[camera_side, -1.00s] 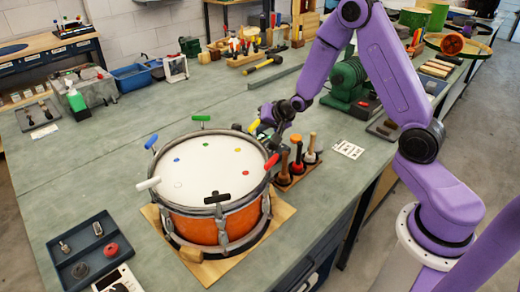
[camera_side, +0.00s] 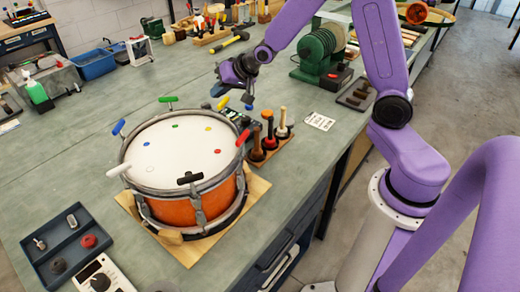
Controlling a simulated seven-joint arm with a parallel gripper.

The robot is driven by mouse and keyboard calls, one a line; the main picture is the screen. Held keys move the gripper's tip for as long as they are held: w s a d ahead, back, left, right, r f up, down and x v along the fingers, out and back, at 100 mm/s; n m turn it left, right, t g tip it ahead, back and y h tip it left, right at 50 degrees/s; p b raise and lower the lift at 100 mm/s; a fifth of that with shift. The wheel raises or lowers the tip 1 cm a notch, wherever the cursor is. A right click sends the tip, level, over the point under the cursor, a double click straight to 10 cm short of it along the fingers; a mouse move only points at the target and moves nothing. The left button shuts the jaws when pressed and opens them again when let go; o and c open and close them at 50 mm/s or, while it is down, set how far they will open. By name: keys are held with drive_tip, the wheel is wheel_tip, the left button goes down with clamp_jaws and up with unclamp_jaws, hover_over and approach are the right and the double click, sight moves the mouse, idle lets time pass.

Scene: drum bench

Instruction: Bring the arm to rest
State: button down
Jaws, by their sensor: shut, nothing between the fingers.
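My gripper (camera_side: 233,97) is in the air behind and to the right of the drum, above the bench top. It is shut and holds nothing. The orange snare drum (camera_side: 172,211) with a white head stands on a tan board (camera_side: 256,189) on the bench. Coloured keys stand around its rim: white (camera_side: 119,170), blue (camera_side: 118,127), green (camera_side: 168,99), red (camera_side: 243,138) and black (camera_side: 190,178). My gripper is apart from the drum and the keys.
A wooden rack with several handled tools (camera_side: 268,138) stands right of the drum. A green machine (camera_side: 320,55) is behind it at right. A dark tray (camera_side: 70,245) lies at front left. A blue bin (camera_side: 93,64) and a hammer (camera_side: 230,42) lie farther back. The bench left of the drum is clear.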

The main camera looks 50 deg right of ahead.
drive_tip(key=s+a+r+n+g, duration=0.1)
drive_tip(key=s+a+r+n, duration=0.1)
drive_tip(key=s, duration=0.3)
drive_tip(key=s+a+r+n+g+y, duration=0.1)
drive_tip(key=s+a+r+n, duration=0.2)
drive_tip(key=s+a, duration=0.1)
drive_tip(key=s+a+r+n+g, duration=0.1)
drive_tip(key=s+a+r+n, duration=0.1)
drive_tip(key=s, duration=0.4)
drive_tip(key=shift+s+a+r+n+y, duration=0.1)
drive_tip(key=shift+a+r+n+y, duration=0.15)
drive_tip(key=shift+a, duration=0.15)
drive_tip(key=shift+s+a+r+n+y, duration=0.1)
drive_tip(key=shift+a+n+y, duration=0.05)
drive_tip(key=shift+a+n, duration=0.15)
drive_tip(key=s+d+f+n+g+h, duration=0.1)
drive_tip(key=s+d+f+n+g, duration=0.1)
drive_tip(key=s, duration=0.9)
drive_tip(key=s+d+f+n+g+h, duration=0.2)
drive_tip(key=s+n, duration=0.5)
drive_tip(key=s, duration=0.4)
drive_tip(key=shift+d+f+g+h, duration=0.3)
drive_tip(key=shift+d+g, duration=0.25)
drive_tip(key=shift+g, duration=0.35)
